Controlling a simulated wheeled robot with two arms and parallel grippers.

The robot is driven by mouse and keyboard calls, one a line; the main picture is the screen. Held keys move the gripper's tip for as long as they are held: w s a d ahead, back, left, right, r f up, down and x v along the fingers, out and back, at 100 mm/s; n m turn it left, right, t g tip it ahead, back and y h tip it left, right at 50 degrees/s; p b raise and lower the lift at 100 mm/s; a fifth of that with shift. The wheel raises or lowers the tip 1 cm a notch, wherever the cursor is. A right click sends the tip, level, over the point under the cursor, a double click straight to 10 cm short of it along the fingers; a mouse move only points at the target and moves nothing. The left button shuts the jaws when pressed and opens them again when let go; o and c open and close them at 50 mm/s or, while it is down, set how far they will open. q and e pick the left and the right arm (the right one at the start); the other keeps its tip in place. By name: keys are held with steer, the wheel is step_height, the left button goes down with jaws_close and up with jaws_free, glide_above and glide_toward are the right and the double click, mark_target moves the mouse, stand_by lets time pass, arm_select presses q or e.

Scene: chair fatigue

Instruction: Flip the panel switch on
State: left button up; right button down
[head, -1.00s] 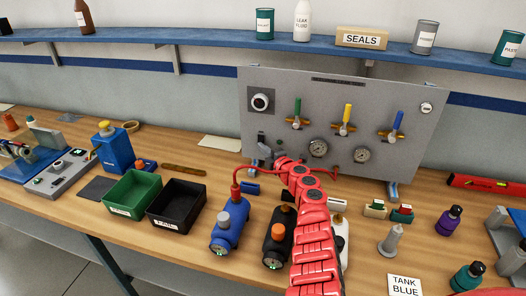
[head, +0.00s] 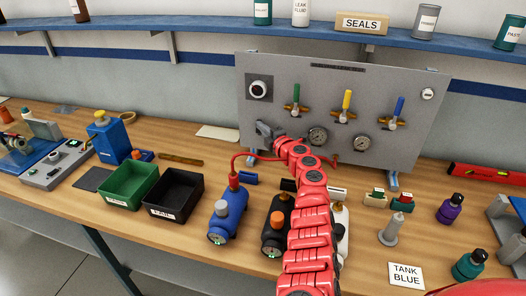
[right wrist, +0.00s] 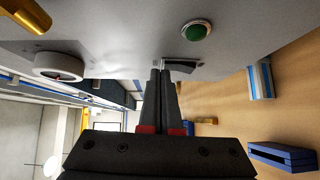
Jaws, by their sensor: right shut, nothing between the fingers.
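The grey panel (head: 400,80) stands upright at the back of the bench. My right gripper (head: 261,125) is at the panel's lower left, below the white round knob (head: 259,89). In the right wrist view its fingers (right wrist: 164,71) are shut and empty, pointing at the panel face. The gripper hides the switch in the head view. My left gripper is not in view.
The panel also has green, yellow and blue valve handles (head: 346,101) and gauges (head: 318,136). Blue and black tanks (head: 228,214) stand in front, with a red hose (head: 243,158). Green and black bins (head: 176,194) are to the left.

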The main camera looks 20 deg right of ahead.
steer(key=s+a+p, duration=0.2)
steer(key=s+p, duration=0.3)
steer(key=s, duration=0.2)
steer(key=s+a+r+p, duration=0.1)
steer(key=s+a+p, duration=0.2)
steer(key=s+p, duration=0.3)
steer(key=shift+s, duration=1.15)
steer(key=shift+r, duration=0.1)
